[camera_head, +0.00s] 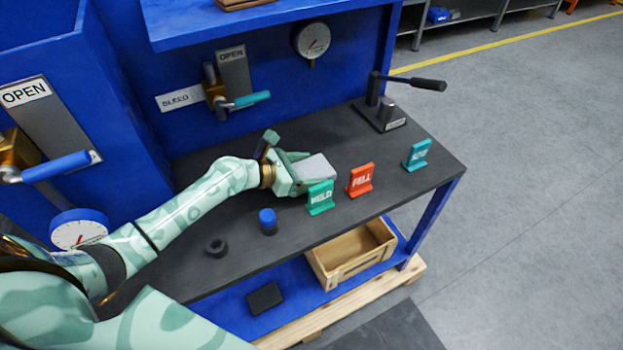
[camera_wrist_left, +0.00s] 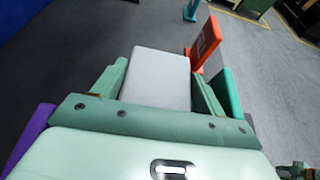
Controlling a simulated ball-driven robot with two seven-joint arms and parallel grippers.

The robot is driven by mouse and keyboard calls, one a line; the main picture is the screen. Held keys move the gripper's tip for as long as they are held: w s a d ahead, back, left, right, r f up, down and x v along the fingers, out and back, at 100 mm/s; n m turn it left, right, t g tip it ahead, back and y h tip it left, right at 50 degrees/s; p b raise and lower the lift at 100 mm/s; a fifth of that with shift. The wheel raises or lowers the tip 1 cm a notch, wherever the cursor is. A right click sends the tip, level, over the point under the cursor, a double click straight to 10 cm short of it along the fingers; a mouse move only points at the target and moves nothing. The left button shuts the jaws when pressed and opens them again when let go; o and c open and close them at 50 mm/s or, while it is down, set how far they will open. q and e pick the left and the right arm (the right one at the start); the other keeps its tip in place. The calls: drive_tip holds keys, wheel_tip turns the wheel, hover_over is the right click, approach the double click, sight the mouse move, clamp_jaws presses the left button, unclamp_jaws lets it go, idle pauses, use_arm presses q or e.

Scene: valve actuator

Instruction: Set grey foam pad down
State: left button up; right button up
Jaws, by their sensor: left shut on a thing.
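The grey foam pad (camera_head: 318,166) is a light grey block over the dark bench top (camera_head: 240,240), just behind the green "WELD" sign. My left gripper (camera_head: 299,168) is shut on the pad. In the left wrist view the pad (camera_wrist_left: 158,78) sits between the two green fingers (camera_wrist_left: 157,92). I cannot tell whether the pad's underside touches the bench.
The green sign (camera_head: 320,198) stands close to the pad, with a red sign (camera_head: 361,180) and a teal sign (camera_head: 416,154) further right. A blue-capped cylinder (camera_head: 267,221) and black ring (camera_head: 216,247) stand nearer. A lever unit (camera_head: 385,115) is at the back.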

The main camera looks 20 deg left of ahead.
use_arm(q)
wheel_tip(320, 180, down, 3)
drive_tip(key=shift+s+r+b, duration=0.1)
drive_tip(key=shift+r+b, duration=0.05)
drive_tip(key=shift+b, duration=0.3)
drive_tip(key=shift+r, duration=0.15)
drive_tip(key=o, duration=0.7)
